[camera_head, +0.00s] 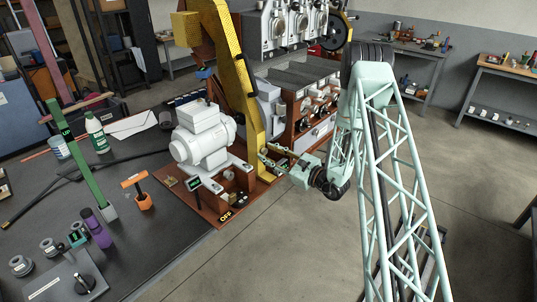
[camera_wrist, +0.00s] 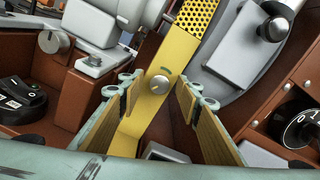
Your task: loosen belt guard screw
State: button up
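The yellow belt guard (camera_head: 243,88) runs up from the brown machine base beside the white motor. In the wrist view its yellow strip (camera_wrist: 140,125) carries a round silver screw (camera_wrist: 159,85) with a slotted head. My gripper (camera_head: 266,153) reaches in from the right at the guard's lower end. In the wrist view my gripper (camera_wrist: 156,92) is open, with one tan-padded finger on each side of the screw. The fingers look apart from the screw. The screw is too small to make out in the head view.
The white motor (camera_head: 203,138) stands left of the guard on the brown base (camera_head: 222,212). A black switch box (camera_wrist: 22,98) and a black dial knob (camera_wrist: 298,122) flank the gripper. A green upright post (camera_head: 75,155) and an orange-handled tool (camera_head: 138,190) stand on the dark bench.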

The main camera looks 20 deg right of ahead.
jog(key=shift+s+d, duration=0.1)
jog(key=shift+s, duration=0.05)
jog(key=v, duration=1.1)
jog(key=shift+s+d, duration=0.15)
jog(key=shift+s, duration=0.15)
dwell(0.8)
